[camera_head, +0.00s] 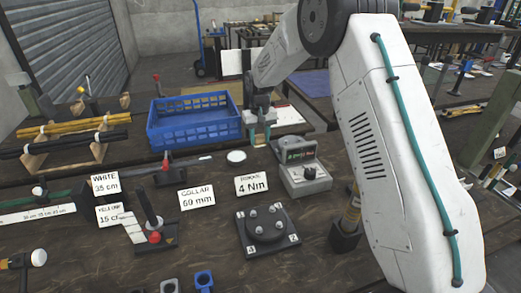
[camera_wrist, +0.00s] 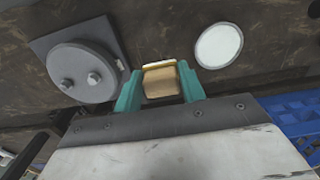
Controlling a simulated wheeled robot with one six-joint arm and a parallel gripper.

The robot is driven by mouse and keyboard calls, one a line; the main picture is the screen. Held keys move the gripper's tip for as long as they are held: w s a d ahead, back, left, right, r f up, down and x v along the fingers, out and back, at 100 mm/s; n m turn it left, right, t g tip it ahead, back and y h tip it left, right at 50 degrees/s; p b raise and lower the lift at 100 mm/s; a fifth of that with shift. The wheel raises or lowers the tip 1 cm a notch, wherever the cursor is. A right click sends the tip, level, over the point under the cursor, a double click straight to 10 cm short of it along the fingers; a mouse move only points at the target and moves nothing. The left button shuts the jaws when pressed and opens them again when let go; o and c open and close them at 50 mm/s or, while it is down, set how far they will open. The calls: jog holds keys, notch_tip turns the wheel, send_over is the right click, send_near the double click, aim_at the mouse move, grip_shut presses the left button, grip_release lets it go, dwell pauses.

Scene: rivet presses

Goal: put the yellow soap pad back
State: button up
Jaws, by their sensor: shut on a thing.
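My gripper (camera_head: 258,131) hangs above the wooden bench, just right of the blue crate. In the wrist view its two green fingers (camera_wrist: 160,92) are closed on the sides of a small tan-yellow block with a pale far edge, which looks like the soap pad (camera_wrist: 162,82). In the head view the pad cannot be made out clearly between the fingers. A round white disc (camera_head: 236,156) lies on the bench near the gripper, to its lower left. The disc also shows in the wrist view (camera_wrist: 219,46), up and right of the pad and apart from it.
The blue crate (camera_head: 194,131) stands close left of my gripper. A grey box with a knob (camera_head: 305,180) stands to its lower right. A bolted ring fixture (camera_head: 268,226) and label cards, including "4 Nm" (camera_head: 251,185), are nearer. Some bench around the white disc is bare.

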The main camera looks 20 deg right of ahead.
aim_at(260, 143)
jog(key=shift+f, duration=2.45)
jog(key=o, duration=0.9)
jog(key=shift+f, duration=0.1)
